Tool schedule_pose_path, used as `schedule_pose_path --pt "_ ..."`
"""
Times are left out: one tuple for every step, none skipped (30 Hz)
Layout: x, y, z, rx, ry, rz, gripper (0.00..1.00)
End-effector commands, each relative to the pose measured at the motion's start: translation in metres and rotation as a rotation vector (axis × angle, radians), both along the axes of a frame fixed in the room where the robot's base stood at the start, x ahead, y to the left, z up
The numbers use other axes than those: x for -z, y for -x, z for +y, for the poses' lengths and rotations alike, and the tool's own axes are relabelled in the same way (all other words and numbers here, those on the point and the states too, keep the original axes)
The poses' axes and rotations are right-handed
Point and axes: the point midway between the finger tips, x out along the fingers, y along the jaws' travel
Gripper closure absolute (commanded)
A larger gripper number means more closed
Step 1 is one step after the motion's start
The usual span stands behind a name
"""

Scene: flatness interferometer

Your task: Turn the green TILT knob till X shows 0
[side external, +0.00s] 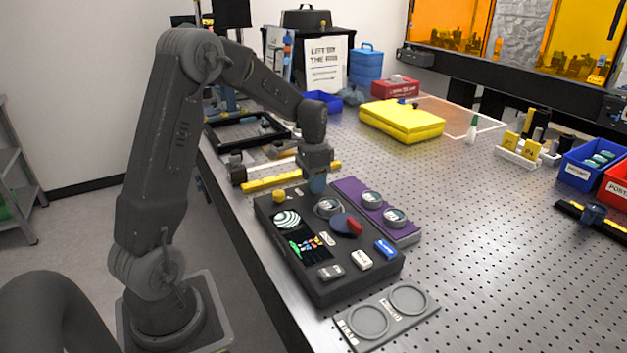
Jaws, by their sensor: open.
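My gripper (315,172) points down over the back edge of a black instrument box (345,286). A small green-teal piece (317,186) shows right under my gripper, where the green TILT knob seems to be. My gripper covers most of it, and I cannot tell whether the fingers touch it. On the box's top are a round striped fringe display (287,219) and a dark screen with small coloured characters (308,243). The X reading is too small to make out. A yellow knob (279,196) stands at the box's back left.
A grey two-ring plate (390,316) lies in front.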

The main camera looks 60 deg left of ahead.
Motion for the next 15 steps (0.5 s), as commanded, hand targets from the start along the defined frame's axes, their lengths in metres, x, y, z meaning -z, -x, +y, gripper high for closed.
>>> schedule_pose_path --pt "0.0024 0.0003 -0.0001 0.0 0.001 0.001 0.43" --pt "0.0032 0.0003 0.0 0.0 0.001 0.001 0.43" --pt "0.0038 0.0002 0.0 0.0 0.001 0.001 0.43" --pt "0.004 0.0002 0.0 0.0 0.0 0.001 0.43" --pt "0.0041 0.0002 0.0 0.0 0.0 0.001 0.43" --pt "0.004 0.0001 0.0 0.0 0.0 0.0 0.43" --pt "0.004 0.0001 0.0 0.0 0.0 0.0 0.43" --pt "0.0039 0.0001 0.0 0.0 0.0 0.0 0.43" --pt "0.0038 0.0001 0.0 0.0 0.0 0.0 0.43" --pt "0.0038 0.0001 0.0 0.0 0.0 0.0 0.44" --pt "0.0038 0.0001 0.0 0.0 0.0 0.0 0.47" --pt "0.0037 0.0001 0.0 0.0 0.0 0.0 0.51" --pt "0.0036 0.0 0.0 0.0 0.0 0.0 0.54" --pt "0.0036 0.0 0.0 0.0 0.0 0.0 0.56" --pt "0.0036 0.0 0.0 0.0 0.0 0.0 0.6"
